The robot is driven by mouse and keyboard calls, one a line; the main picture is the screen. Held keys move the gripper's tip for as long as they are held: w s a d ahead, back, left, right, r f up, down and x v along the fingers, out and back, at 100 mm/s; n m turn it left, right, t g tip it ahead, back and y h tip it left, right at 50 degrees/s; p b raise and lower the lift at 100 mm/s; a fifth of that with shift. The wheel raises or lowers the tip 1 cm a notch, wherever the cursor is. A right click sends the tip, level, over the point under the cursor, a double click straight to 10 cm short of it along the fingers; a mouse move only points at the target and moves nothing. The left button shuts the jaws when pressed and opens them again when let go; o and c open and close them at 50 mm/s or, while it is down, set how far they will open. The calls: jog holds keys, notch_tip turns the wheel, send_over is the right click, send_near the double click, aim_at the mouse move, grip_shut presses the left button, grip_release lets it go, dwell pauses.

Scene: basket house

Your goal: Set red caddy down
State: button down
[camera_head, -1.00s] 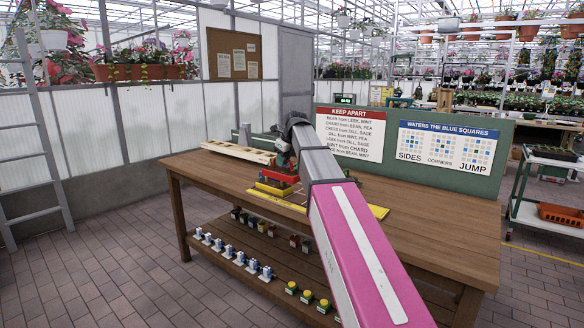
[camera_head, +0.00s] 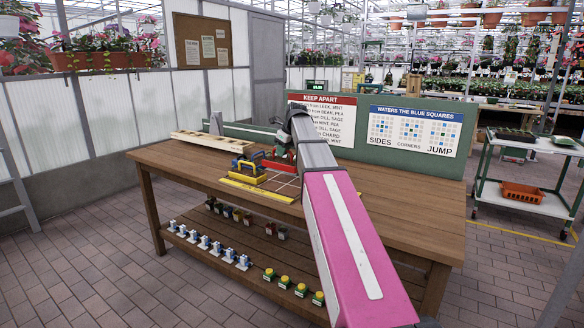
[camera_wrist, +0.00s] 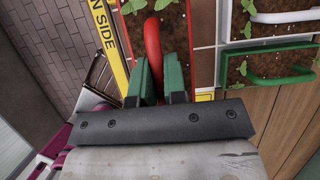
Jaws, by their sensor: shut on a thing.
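My gripper (camera_wrist: 155,75) is shut on the arched red handle (camera_wrist: 152,45) of the red caddy, with a green finger on each side of it. The red caddy (camera_head: 283,164) shows partly behind my arm in the head view, at the far side of the marked tray area on the wooden table. In the wrist view it holds dark soil and green seedlings. I cannot tell whether its base touches the surface. My gripper (camera_head: 281,148) is small and partly hidden in the head view.
A yellow strip (camera_wrist: 108,38) borders the area. A green handle (camera_wrist: 282,72) with soil lies right of my gripper. A wooden rack (camera_head: 208,143) lies back left. The table's right half (camera_head: 400,195) is bare.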

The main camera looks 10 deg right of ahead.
jog(key=shift+w+d+f, duration=0.4)
jog(key=shift+d+f, duration=0.4)
jog(key=shift+f, duration=0.4)
jog(key=shift+w+d+f, duration=0.35)
jog(key=shift+d+f, duration=0.4)
jog(key=shift+f, duration=0.4)
jog(key=shift+w+d+f, duration=0.4)
jog(key=shift+d+f, duration=0.4)
jog(key=shift+f, duration=0.4)
jog(key=shift+f, duration=0.2)
jog(key=c, duration=1.2)
grip_release()
jog(key=shift+o, duration=0.2)
jog(key=shift+r, duration=0.15)
jog(key=v, duration=1.2)
